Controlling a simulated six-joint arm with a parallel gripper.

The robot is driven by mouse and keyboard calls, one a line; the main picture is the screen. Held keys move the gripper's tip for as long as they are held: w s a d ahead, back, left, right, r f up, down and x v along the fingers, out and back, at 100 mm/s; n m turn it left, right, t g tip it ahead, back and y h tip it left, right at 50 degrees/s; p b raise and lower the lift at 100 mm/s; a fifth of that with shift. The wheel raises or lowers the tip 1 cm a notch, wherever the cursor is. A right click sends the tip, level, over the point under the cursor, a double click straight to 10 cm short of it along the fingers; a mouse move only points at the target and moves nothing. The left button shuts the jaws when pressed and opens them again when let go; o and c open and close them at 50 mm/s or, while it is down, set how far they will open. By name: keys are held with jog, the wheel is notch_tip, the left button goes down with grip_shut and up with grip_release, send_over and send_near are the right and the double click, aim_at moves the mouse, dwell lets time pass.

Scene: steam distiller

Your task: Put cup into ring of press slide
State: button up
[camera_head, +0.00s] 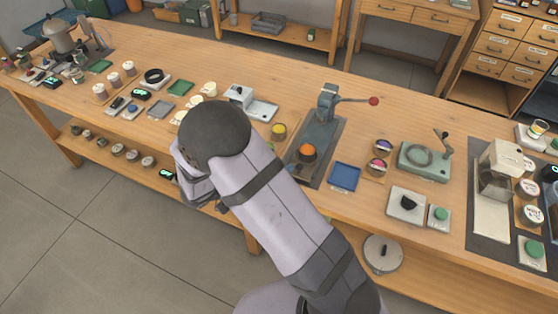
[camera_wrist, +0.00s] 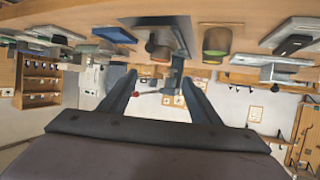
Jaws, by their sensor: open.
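The press (camera_head: 325,108) is a grey stand with a red-knobbed lever on a dark base plate. It also shows upside down in the wrist view (camera_wrist: 178,62). An orange round piece (camera_head: 307,150) sits at the front of the press. I cannot make out the slide's ring clearly. A small yellow-topped cup (camera_head: 278,130) stands on the table left of the press; a similar one appears in the wrist view (camera_wrist: 217,42). My gripper (camera_wrist: 158,80) is open, with nothing between its fingers. In the head view my arm mostly hides it, left of the press near the table's front edge.
A blue tray (camera_head: 345,177) lies right of the press base, beside small jars (camera_head: 378,166). A white scale-like device (camera_head: 240,96) stands behind the yellow-topped cup. A green device (camera_head: 424,161) is further right. Many small items crowd the table's left part.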

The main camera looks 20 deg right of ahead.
jog(key=w+a+r+n+t+y, duration=0.1)
jog(key=w+a+n+t+y, duration=0.35)
jog(key=w+y, duration=0.3)
jog(key=s+a+r+n+g+y, duration=0.1)
jog(key=s+a+n+g+y, duration=0.1)
jog(key=s+a+n+y, duration=0.4)
jog(key=s+d+n+g, duration=0.1)
jog(key=s+d+g, duration=0.2)
jog(key=s, duration=0.7)
jog(key=s+d+n+g+h, duration=0.1)
jog(key=s+d+n+g, duration=0.1)
jog(key=s, duration=0.9)
jog(key=d+g, duration=0.1)
jog(key=g, duration=0.1)
jog(key=shift+d+g, duration=0.15)
jog(key=shift+g, duration=0.2)
jog(key=shift+w+f, duration=0.1)
jog(key=shift+f, duration=0.1)
